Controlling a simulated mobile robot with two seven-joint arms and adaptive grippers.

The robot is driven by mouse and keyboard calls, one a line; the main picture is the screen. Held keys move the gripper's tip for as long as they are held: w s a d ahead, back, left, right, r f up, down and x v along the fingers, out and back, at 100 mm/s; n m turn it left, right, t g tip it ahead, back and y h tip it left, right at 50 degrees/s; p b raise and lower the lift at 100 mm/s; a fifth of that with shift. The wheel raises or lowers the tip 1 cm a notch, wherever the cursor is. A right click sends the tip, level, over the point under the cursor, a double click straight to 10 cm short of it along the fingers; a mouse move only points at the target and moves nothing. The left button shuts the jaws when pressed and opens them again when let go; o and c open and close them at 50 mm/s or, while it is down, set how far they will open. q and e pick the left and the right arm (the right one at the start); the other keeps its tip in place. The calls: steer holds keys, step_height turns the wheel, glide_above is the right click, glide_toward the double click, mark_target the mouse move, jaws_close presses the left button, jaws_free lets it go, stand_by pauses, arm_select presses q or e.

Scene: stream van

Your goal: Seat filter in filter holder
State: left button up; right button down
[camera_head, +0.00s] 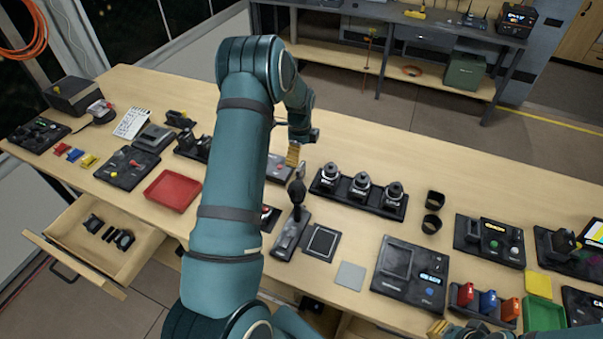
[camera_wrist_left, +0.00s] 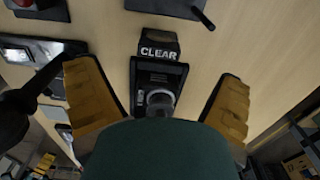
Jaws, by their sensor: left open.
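My left gripper (camera_head: 293,155) hangs over the middle of the bench, its yellow fingers spread and nothing held. Below the label is a dark mount with a pale ring (camera_wrist_left: 159,98), partly hidden by the green gripper body. I cannot tell whether this is the filter or its holder. A dark square frame (camera_head: 322,242) and a plain grey square plate (camera_head: 350,275) lie nearer the front. Only the yellow tip of my right gripper (camera_head: 437,328) shows, at the bottom edge.
A black knobbed stand (camera_head: 297,193) rises close in front. A red tray (camera_head: 172,190) and an open drawer (camera_head: 95,240) are left. Bare wood lies behind the rack.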

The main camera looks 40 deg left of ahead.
mark_target(301, 166)
arm_select(q)
steer(key=shift+f, duration=1.15)
step_height(301, 166, down, 5)
steer(key=shift+d+r+b, duration=0.15)
steer(key=shift+r+b, duration=0.05)
steer(key=shift+b, duration=0.7)
steer(key=shift+r, duration=0.1)
steer(key=shift+c, duration=0.2)
steer(key=c, duration=1.3)
steer(key=shift+r+p, duration=0.3)
steer(key=shift+r, duration=0.15)
steer(key=shift+c, duration=0.2)
step_height(301, 166, up, 9)
steer(key=shift+f+p, duration=0.1)
steer(key=shift+p, duration=0.55)
steer(key=shift+r, duration=0.2)
